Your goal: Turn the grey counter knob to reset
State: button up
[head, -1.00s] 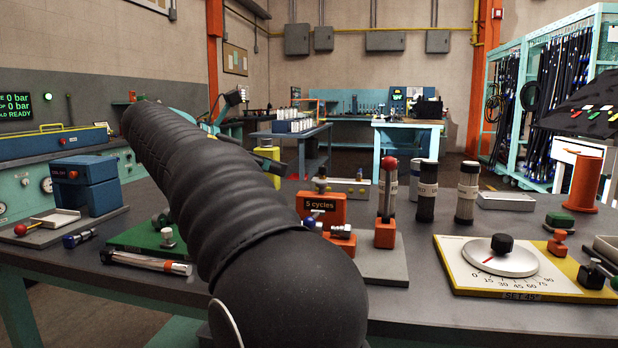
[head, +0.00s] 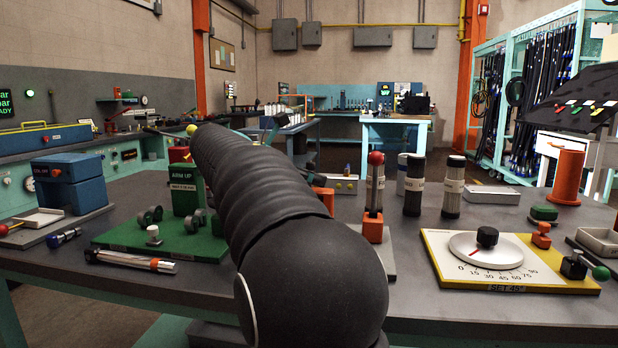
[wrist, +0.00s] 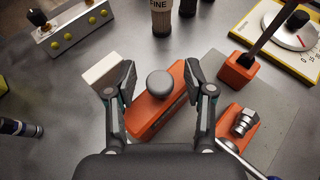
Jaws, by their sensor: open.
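The grey counter knob (wrist: 160,83) is a round, smooth cap near the end of an orange counter block (wrist: 152,118) in the wrist view. My gripper (wrist: 163,78) is open, with one finger on each side of the knob. A gap shows between each finger and the knob, so neither seems to touch it. My wrist camera looks down from above, so I cannot tell the height of the fingertips over the knob. In the head view my black arm hides the knob and most of the counter; my gripper is out of sight there.
A red-topped lever stands in an orange base (wrist: 237,70) right of the counter. An orange block with a metal fitting (wrist: 243,122) lies close to the right finger. A white block (wrist: 103,74) sits by the left finger. A yellow dial plate (head: 510,262) is farther right.

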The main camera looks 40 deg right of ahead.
jog(key=shift+d, duration=0.15)
grip_shut()
jog(key=shift+f, duration=0.1)
jog(key=m+g, duration=0.3)
jog(key=shift+w+y, duration=0.1)
jog(key=shift+y, duration=0.2)
jog(key=shift+m+g+y, duration=0.8)
jog(key=shift+m+g, duration=0.6)
jog(key=shift+g, duration=0.3)
